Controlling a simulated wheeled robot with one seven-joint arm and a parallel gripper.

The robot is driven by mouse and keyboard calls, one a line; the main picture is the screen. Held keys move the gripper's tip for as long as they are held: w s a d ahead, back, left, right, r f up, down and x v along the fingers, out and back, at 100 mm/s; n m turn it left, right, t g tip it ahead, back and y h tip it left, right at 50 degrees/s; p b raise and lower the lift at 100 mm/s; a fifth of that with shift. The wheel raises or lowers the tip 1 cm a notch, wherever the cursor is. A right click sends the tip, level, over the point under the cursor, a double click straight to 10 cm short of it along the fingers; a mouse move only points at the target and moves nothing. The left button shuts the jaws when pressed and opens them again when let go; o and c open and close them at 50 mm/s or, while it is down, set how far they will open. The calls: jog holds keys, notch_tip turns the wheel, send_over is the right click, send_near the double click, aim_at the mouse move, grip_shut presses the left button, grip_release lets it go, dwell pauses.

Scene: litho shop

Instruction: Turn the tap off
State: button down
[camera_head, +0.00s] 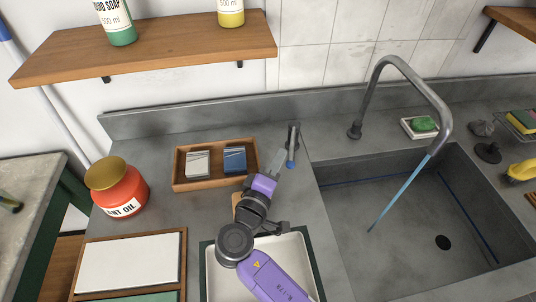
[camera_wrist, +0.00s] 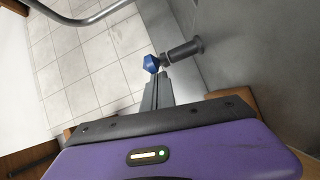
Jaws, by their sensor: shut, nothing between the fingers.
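The grey tap spout (camera_head: 417,82) arches over the sink (camera_head: 405,225), and a blue stream of water (camera_head: 400,193) runs from its end into the basin. A grey tap handle (camera_head: 293,137) with a blue end stands on the counter left of the sink. In the wrist view it is a grey post (camera_wrist: 185,50) with a blue knob (camera_wrist: 151,64). My gripper (camera_head: 279,158) is shut and empty, its tips close beside the blue end. In the wrist view the fingertips (camera_wrist: 157,78) are just below the knob; whether they touch it I cannot tell.
A wooden box (camera_head: 214,182) with grey and blue blocks sits left of my gripper. A red jar (camera_head: 118,188) stands further left. A white tray (camera_head: 290,255) lies below my arm. A soap dish (camera_head: 419,128) is behind the sink. A wooden shelf (camera_head: 150,48) hangs above.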

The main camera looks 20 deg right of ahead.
aim_at(292, 167)
jog(key=shift+s+d, duration=0.1)
jog(key=shift+d, duration=0.05)
jog(key=shift+s+d+n+t+y+p, duration=0.3)
jog(key=shift+s+d+n+t+y, duration=0.2)
jog(key=shift+d+y, duration=0.2)
jog(key=shift+s+d+n+t+y+p, duration=0.25)
jog(key=shift+s+d+n+t+y, duration=0.1)
jog(key=shift+d+n+t+y, duration=0.3)
jog(key=shift+s+d, duration=0.4)
jog(key=shift+d, duration=0.45)
